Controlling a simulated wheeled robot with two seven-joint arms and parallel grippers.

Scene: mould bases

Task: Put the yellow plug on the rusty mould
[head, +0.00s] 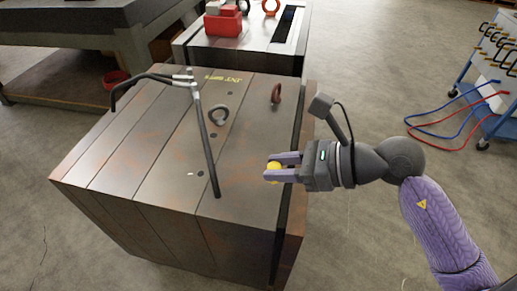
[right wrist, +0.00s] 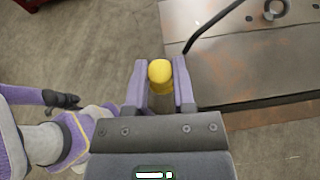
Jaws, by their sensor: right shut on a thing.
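The rusty mould (head: 150,150) is a large grey block with rust stains, standing in the middle of the head view. Its top also shows at the upper right of the right wrist view (right wrist: 240,65). My right gripper (head: 274,169) is shut on the yellow plug (head: 273,178), by the mould's right edge in the head view. In the right wrist view the plug (right wrist: 160,75) sits between the two purple fingers, with floor behind it. The plug's exact height over the mould is hard to tell.
Lifting rings (head: 277,93) stand on the top too. Behind is a second mould (head: 235,53) carrying a red item (head: 223,24). A cart (head: 487,85) with hoses stands at right.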

